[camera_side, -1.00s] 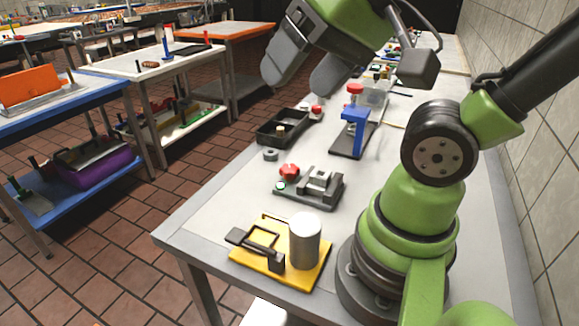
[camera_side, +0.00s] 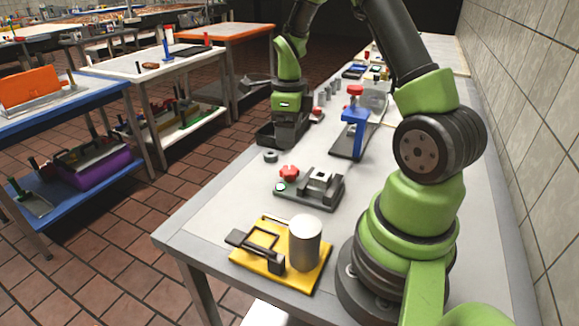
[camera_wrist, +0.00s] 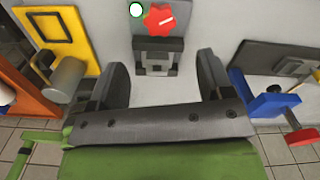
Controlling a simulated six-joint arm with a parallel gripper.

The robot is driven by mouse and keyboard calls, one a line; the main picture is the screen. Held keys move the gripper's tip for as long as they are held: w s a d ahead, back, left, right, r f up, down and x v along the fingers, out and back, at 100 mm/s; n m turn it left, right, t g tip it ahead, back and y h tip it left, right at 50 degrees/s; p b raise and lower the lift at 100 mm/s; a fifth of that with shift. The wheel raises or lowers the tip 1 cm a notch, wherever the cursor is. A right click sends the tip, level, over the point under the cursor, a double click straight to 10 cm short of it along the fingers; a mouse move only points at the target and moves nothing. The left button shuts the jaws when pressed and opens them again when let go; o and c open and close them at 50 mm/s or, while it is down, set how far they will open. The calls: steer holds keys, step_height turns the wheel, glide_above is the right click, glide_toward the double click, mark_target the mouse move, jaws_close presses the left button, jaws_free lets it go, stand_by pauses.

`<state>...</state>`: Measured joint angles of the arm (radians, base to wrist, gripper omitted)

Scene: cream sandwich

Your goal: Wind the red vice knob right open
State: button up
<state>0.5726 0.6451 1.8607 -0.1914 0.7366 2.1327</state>
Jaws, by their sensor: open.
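The red vice knob (camera_side: 289,173) sits at the left end of the small grey vice (camera_side: 322,186) on the bench. It also shows near the top of the wrist view (camera_wrist: 160,19), above the grey vice body (camera_wrist: 157,57). A round white disc with a green rim (camera_side: 280,187) is beside the knob. My gripper (camera_side: 291,140) points down beyond the knob in the side view, apart from it. In the wrist view my gripper's two fingers (camera_wrist: 162,80) are spread with nothing between them. In the side view its fingertips are hard to make out.
A yellow board (camera_side: 247,262) with a pale cylinder (camera_side: 304,242) and a black clamp lies at the near end. A blue press (camera_side: 354,116) stands to the right of my gripper.

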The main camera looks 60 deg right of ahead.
mark_target(290, 170)
step_height(290, 170, down, 10)
steer(key=shift+r, duration=0.1)
stand_by(0.4)
steer(key=c, duration=0.9)
steer(key=n, duration=0.4)
steer(key=shift+n, duration=0.4)
steer(key=o, duration=0.9)
steer(key=shift+s, duration=0.1)
steer(key=shift+a+m, duration=0.1)
steer(key=shift+m, duration=0.2)
